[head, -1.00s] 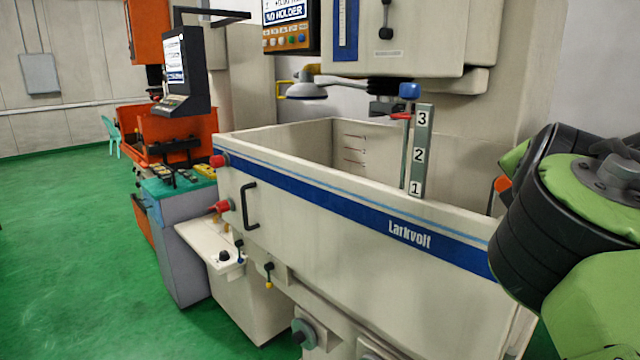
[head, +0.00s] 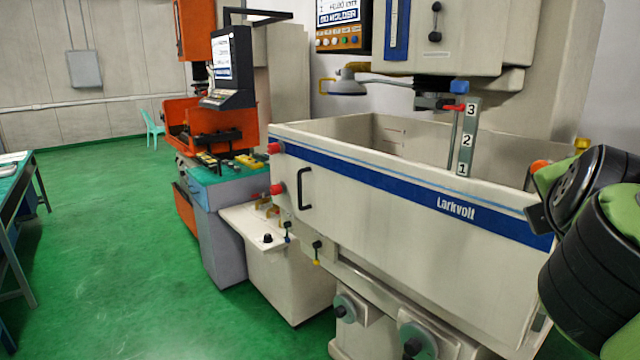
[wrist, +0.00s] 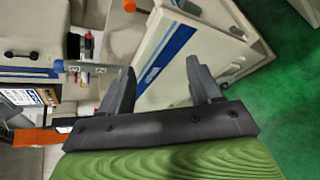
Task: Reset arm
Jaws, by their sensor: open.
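My gripper (wrist: 163,78) shows in the wrist view with its two dark fingers spread apart and nothing between them. Beyond the fingers is the machine tank (wrist: 150,65) with its blue stripe, seen at a slant. In the head view, my green and black arm is at the right edge, folded beside the right end of the Larkvolt tank (head: 400,195). The gripper itself does not show in the head view.
The numbered post (head: 467,140) stands at the tank, below the machine head (head: 450,35). A lamp (head: 347,82) hangs over the tank. An orange machine (head: 180,125) and a table (head: 22,220) stand left. Green floor between them is clear.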

